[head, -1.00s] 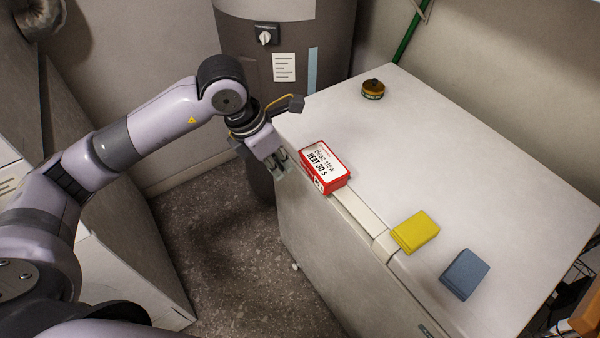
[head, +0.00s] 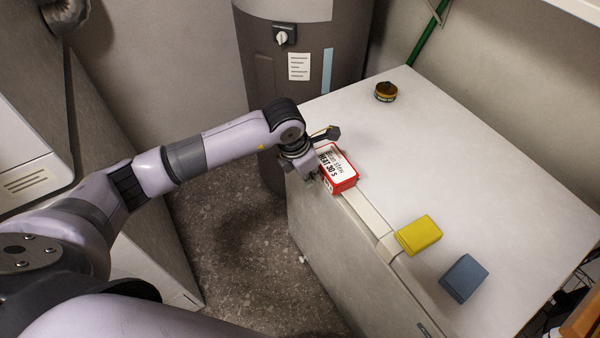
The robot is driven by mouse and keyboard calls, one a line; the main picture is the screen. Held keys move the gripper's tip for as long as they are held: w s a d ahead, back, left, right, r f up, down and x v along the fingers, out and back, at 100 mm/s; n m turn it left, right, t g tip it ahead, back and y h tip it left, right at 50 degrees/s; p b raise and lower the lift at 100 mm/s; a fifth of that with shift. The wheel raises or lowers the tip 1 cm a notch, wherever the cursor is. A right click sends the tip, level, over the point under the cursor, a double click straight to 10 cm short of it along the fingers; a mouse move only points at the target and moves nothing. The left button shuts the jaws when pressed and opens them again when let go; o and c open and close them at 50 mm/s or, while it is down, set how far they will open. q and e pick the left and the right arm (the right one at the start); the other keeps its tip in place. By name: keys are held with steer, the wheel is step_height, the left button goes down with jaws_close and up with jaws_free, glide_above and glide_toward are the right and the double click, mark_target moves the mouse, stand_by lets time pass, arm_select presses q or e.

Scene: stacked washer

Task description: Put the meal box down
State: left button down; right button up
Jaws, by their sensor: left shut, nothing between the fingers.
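The meal box (head: 343,172) is red with a white label on top reading "Bean stew" and "HEAT 30 s". It rests on the top of the white chest (head: 460,150), near its front left edge. My left gripper (head: 314,178) is at the box's left side, shut with nothing between its fingers. It partly covers the box's left end. I cannot tell whether it touches the box. My right gripper is not in view.
A yellow block (head: 419,235) and a blue-grey block (head: 464,278) lie along the chest's front edge. A small dark round tin (head: 386,92) stands toward the back. A grey tank (head: 290,80) stands behind. The chest top's middle is clear.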

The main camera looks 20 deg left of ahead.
mark_target(342, 156)
arm_select(q)
steer(key=shift+w, duration=0.15)
steer(key=w+d+b, duration=0.3)
steer(key=w+b, duration=0.1)
steer(key=w+d+b, duration=0.2)
steer(key=w+b, duration=0.1)
steer(key=shift+d+f, duration=0.3)
steer(key=shift+d, duration=0.05)
steer(key=shift+w+d+r, duration=0.2)
steer(key=shift+w+d, duration=0.05)
steer(key=shift+w, duration=0.1)
steer(key=shift+r, duration=0.1)
steer(key=shift+a, duration=0.15)
